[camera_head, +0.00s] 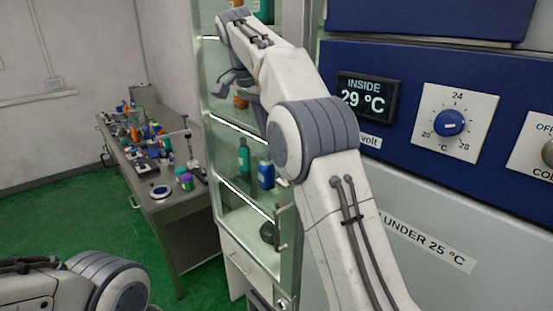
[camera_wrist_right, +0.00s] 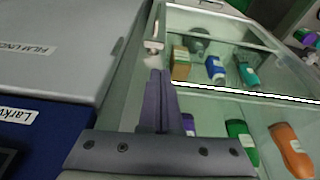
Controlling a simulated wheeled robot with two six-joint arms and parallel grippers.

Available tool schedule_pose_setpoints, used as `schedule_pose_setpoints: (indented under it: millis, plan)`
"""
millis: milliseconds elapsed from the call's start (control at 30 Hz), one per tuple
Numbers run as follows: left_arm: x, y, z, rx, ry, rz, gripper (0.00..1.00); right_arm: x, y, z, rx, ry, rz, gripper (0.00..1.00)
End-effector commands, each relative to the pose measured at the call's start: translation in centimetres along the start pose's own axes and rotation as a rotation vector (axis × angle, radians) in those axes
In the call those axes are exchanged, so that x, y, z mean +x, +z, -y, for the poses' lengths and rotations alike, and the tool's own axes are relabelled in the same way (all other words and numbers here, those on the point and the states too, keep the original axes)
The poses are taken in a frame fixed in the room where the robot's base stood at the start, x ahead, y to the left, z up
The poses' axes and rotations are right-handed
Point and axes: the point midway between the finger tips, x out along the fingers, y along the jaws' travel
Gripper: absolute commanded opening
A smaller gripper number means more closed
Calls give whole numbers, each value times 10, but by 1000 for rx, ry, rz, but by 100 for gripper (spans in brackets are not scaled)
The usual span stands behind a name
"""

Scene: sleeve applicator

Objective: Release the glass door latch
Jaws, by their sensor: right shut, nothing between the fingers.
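A tall glass-fronted cabinet (camera_head: 240,205) stands in the middle of the head view. A small pale fitting (camera_head: 282,183) that looks like the door latch is on its right frame edge. In the right wrist view the pale fitting (camera_wrist_right: 153,46) sits on the door frame just beyond my fingertips. My right gripper (camera_wrist_right: 158,75) is shut and empty, pointing along the frame edge; I cannot tell whether it touches the frame. In the head view my right gripper (camera_head: 228,86) is in front of the upper glass, partly hidden by its arm. My left gripper is out of view.
Bottles and a box (camera_wrist_right: 180,64) stand on shelves behind the glass. A blue control panel (camera_head: 410,95) and grey front close in on the cabinet's right. A cluttered bench (camera_head: 172,205) stands to its left. The green floor (camera_head: 90,215) at left is clear.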

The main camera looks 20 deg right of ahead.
Motion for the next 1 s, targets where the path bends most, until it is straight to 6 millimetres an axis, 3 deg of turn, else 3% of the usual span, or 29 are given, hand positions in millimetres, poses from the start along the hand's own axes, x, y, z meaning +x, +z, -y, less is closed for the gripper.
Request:
schedule_pose_setpoints:
  millis: [133,533,800,1000]
  plan:
    - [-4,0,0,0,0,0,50,-4,-12,-2,59,6,-8,0]
    - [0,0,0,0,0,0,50,2,-11,-2,59,7,-8,0]
    - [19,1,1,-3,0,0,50,49,-10,-3,59,9,-7,0]
    - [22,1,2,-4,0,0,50,90,-12,-3,58,10,-6,0]
